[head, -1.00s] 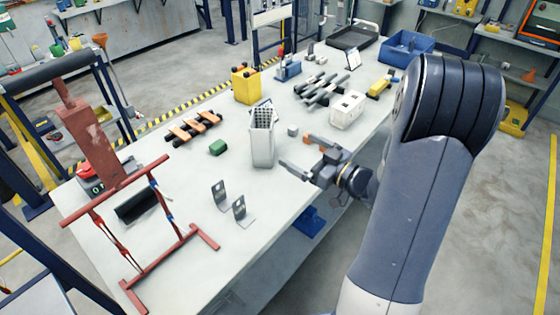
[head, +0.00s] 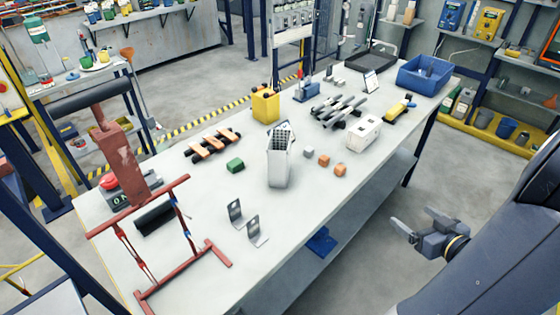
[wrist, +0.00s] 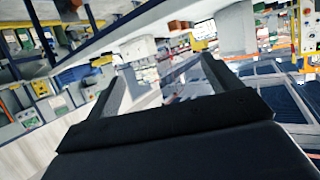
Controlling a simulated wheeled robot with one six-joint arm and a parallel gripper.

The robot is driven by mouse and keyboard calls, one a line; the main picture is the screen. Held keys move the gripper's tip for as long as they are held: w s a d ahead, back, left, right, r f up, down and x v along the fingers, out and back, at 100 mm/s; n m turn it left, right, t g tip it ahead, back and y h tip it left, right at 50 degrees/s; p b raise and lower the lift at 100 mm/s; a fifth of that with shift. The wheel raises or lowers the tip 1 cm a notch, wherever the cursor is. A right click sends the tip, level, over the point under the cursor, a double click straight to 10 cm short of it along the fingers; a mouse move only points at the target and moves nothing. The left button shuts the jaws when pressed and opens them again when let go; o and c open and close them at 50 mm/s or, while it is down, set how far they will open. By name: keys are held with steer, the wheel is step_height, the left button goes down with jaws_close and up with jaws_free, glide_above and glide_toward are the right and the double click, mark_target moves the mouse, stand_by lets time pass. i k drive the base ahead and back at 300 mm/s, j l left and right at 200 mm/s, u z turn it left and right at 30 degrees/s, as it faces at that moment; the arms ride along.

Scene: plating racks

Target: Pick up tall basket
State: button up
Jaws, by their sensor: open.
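The tall basket (head: 279,166) is a light grey, narrow upright container with a perforated grid at its top. It stands on the white table (head: 215,258) near the middle. My gripper (head: 413,221) is open and empty, off the table's right side and well apart from the basket. In the wrist view my gripper's two fingers (wrist: 160,88) are spread with nothing between them. I cannot make out the basket in the wrist view.
Two orange cubes (head: 340,170) and a grey cube (head: 308,153) sit right of the basket. A green block (head: 235,165) is to its left, a yellow box (head: 265,105) behind. A red frame (head: 190,230) and two grey brackets (head: 257,235) stand in front.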

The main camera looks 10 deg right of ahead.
mark_target(278, 147)
steer(key=k+j+u, duration=0.15)
steer(key=k+u, duration=0.25)
steer(key=k, duration=0.25)
steer(key=u, duration=0.45)
steer(key=l+u, duration=0.15)
steer(key=u, duration=0.25)
steer(key=l+u, duration=0.1)
steer(key=u, duration=0.35)
steer(key=i+l+u, duration=0.1)
steer(key=u, duration=0.3)
steer(key=l, duration=0.7)
steer(key=k+l+u, duration=0.1)
steer(key=l, duration=1.35)
steer(key=k+u, duration=0.05)
